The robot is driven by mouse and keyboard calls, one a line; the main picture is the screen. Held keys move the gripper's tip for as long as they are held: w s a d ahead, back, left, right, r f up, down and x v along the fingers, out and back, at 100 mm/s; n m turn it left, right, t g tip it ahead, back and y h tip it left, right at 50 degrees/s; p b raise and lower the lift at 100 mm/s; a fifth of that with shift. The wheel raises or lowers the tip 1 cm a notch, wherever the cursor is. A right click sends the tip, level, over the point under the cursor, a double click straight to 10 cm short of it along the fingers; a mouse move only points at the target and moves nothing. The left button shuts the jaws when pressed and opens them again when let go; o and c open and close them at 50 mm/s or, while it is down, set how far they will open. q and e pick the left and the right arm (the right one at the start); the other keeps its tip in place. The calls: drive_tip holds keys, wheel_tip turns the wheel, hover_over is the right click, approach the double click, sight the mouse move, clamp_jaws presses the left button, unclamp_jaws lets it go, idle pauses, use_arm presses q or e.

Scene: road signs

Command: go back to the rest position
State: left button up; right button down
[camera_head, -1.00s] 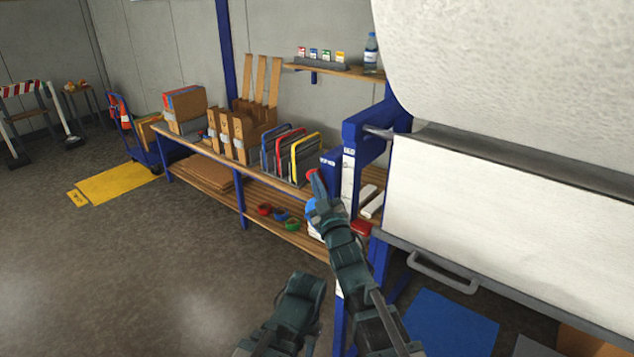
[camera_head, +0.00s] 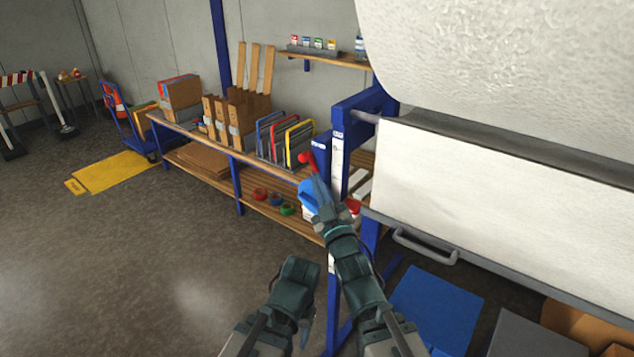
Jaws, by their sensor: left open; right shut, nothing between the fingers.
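My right gripper (camera_head: 321,189) is in the middle of the view, pointing up and away from me. It is shut with nothing between its fingers. My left gripper (camera_head: 301,270) is lower and to the left, in front of the dark floor. It is open and holds nothing visible; its fingers are hard to make out.
A wooden workbench (camera_head: 215,147) holds cardboard boxes and a rack of coloured panels (camera_head: 286,141). A large white-faced machine (camera_head: 500,190) with a grey handle fills the right side. A blue mat (camera_head: 435,305) lies below it.

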wheel_tip(320, 180, down, 21)
drive_tip(key=s+d+m+g+h, duration=0.25)
drive_tip(key=m+g+h, duration=0.2)
drive_tip(key=g, duration=0.55)
drive_tip(key=s+d+f+g+h, duration=0.1)
drive_tip(key=s+f+g, duration=0.1)
drive_tip(key=s, duration=0.4)
drive_tip(key=s+d+f+g+h, duration=0.1)
drive_tip(key=s+f+g, duration=0.2)
drive_tip(key=s+g, duration=0.2)
drive_tip(key=s+d+f+m+g+h, duration=0.1)
drive_tip(key=s+f+g+h, duration=0.1)
drive_tip(key=s, duration=0.5)
drive_tip(key=shift+s+d+f+g, duration=0.15)
drive_tip(key=shift+d+f+g, duration=0.2)
drive_tip(key=shift+g, duration=0.55)
